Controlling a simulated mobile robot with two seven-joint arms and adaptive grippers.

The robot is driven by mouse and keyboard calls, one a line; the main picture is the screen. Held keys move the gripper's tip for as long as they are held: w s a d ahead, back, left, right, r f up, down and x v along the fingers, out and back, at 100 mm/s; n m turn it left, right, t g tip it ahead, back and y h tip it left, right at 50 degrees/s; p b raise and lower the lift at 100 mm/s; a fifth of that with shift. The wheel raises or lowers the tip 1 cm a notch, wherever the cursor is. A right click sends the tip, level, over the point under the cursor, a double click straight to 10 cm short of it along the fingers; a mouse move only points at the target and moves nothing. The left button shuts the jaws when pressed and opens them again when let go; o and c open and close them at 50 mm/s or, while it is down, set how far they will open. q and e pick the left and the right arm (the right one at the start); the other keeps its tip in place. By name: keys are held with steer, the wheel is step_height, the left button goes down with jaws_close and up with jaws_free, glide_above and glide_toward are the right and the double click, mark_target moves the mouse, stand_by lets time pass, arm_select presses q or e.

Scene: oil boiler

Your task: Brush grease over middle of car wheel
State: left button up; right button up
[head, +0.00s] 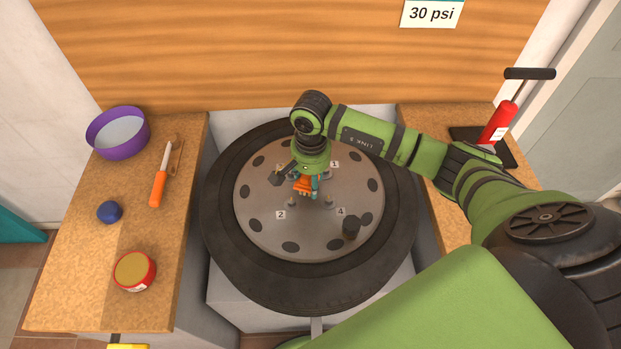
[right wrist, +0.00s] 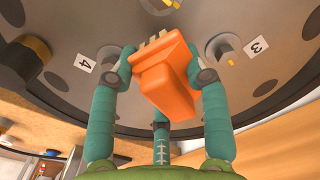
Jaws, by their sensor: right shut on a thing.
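The car wheel (head: 262,226) lies flat, a grey disc with dark oval holes inside a black tyre. My right gripper (head: 306,184) is over the middle of the wheel, shut on the orange brush (head: 302,187). In the right wrist view the teal fingers (right wrist: 160,78) clasp the brush's orange body (right wrist: 165,80) from both sides. Its short tan bristles point toward the wheel face; I cannot tell whether they touch it. The wheel's centre is largely hidden by the gripper and brush. An open red tin (head: 134,271) with tan contents, apparently grease, stands on the left counter. My left gripper is not in view.
Studs with number labels ring the wheel's middle; a dark nut (head: 351,224) stands near label 4. A red pump (head: 497,124) stands on the right counter.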

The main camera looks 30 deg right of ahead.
stand_by(0.4)
steer(key=shift+f+b, duration=0.75)
steer(key=shift+b, duration=0.05)
stand_by(0.6)
steer(key=shift+s+f+b, duration=0.1)
steer(key=shift+f+b, duration=0.05)
steer(key=shift+b, duration=0.2)
stand_by(0.9)
